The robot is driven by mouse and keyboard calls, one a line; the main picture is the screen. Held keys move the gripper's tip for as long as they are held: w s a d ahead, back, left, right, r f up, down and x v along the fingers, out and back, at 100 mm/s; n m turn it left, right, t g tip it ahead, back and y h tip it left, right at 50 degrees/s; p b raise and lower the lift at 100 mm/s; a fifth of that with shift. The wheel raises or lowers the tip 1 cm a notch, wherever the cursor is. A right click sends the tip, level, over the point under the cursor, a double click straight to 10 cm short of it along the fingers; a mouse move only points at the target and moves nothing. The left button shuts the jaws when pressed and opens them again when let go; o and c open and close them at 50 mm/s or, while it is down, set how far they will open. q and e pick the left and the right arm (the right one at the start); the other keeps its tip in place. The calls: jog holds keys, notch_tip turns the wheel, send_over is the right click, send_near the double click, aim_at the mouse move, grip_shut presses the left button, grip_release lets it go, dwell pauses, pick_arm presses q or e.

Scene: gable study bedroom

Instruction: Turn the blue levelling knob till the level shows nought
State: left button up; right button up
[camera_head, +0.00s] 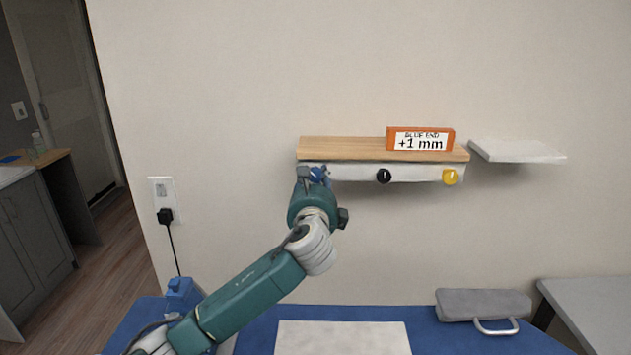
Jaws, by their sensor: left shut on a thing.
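The blue knob (317,174) is at the left end of the white rail (408,172) under a wooden shelf (345,148). My left gripper (316,175) is shut on the blue knob and partly covers it. The orange level (421,129) stands on the right part of the shelf. Its display reads "BLUE END +1 mm". A black knob (384,176) is at the middle of the rail and a yellow knob (450,177) at its right end. My right gripper is not in view.
A white shelf (515,151) is on the wall to the right. Below is a blue surface (440,340) with a white sheet (342,338) and a grey case (482,303). A socket with a black plug (165,215) is at the left.

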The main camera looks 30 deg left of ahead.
pick_arm(q)
jog(key=n, duration=0.4)
jog(key=shift+f+b, duration=0.25)
jog(key=shift+b, duration=0.1)
jog(key=shift+n, duration=1.7)
jog(key=o, duration=1.1)
jog(key=shift+o, duration=0.2)
jog(key=shift+r, duration=0.15)
jog(key=v, duration=1.2)
